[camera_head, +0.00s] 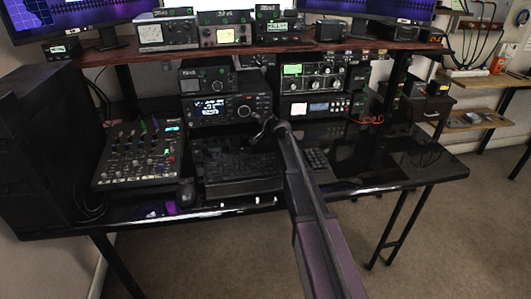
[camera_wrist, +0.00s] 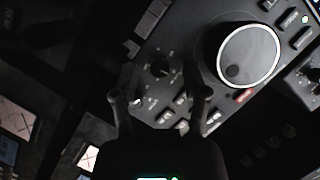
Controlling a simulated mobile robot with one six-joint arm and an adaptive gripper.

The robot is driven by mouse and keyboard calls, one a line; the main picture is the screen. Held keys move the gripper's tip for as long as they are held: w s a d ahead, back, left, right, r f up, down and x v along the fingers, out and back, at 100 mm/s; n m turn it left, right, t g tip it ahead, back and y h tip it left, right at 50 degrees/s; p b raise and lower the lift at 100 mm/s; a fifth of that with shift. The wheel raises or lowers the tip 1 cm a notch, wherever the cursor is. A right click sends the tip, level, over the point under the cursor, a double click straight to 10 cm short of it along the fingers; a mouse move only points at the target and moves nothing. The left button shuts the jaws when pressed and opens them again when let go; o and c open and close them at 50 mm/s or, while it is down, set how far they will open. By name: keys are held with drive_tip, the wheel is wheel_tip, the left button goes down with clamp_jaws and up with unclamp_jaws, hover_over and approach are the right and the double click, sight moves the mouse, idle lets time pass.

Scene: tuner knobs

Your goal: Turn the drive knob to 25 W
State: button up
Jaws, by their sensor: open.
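My gripper (camera_wrist: 160,95) is open, its two fingers spread over a dark radio panel in the wrist view. A small black knob (camera_wrist: 160,68) sits just beyond the fingertips, roughly midway between them. No contact is visible. The marks around it are too small to read, so I cannot tell whether it is the drive knob or where it points. In the head view my gripper (camera_head: 265,127) is in front of the radio with the lit blue-white display (camera_head: 209,107), at its right side, and hides part of that front.
A large silver-rimmed dial (camera_wrist: 248,55) is right of the small knob, and several small buttons (camera_wrist: 172,115) lie below it. A keyboard (camera_head: 230,165) and a mixer (camera_head: 138,155) are on the black desk. A wooden shelf (camera_head: 270,47) overhangs the radios.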

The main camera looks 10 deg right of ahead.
drive_tip(key=p+v, duration=0.3)
drive_tip(key=v, duration=1.1)
drive_tip(key=shift+s+p, duration=0.2)
drive_tip(key=shift+p, duration=0.2)
drive_tip(key=s+a+n+g+p, duration=0.1)
drive_tip(key=s+p, duration=0.1)
drive_tip(key=s+a+n+g+p, duration=0.1)
drive_tip(key=s+a+p, duration=0.1)
drive_tip(key=s+a+r+n+g+y+p, duration=0.1)
drive_tip(key=s+a+g, duration=0.1)
drive_tip(key=shift+s+a+p, duration=0.1)
drive_tip(key=shift+s+p, duration=0.15)
drive_tip(key=shift+p, duration=0.15)
drive_tip(key=s+n+g+p, duration=0.1)
drive_tip(key=s+p, duration=0.1)
drive_tip(key=s, duration=0.1)
drive_tip(key=s+a+n+g+p, duration=0.1)
drive_tip(key=s+g+p, duration=0.1)
drive_tip(key=s, duration=0.2)
drive_tip(key=s+a+r+n+g+h+p, duration=0.1)
drive_tip(key=s+p, duration=0.1)
drive_tip(key=s, duration=0.1)
drive_tip(key=shift+s+g+p, duration=0.15)
drive_tip(key=shift+g+p, duration=0.2)
drive_tip(key=shift+g, duration=0.05)
drive_tip(key=shift+s+g+h+p, duration=0.3)
drive_tip(key=shift+s+g+p, duration=0.15)
drive_tip(key=shift+s, duration=0.55)
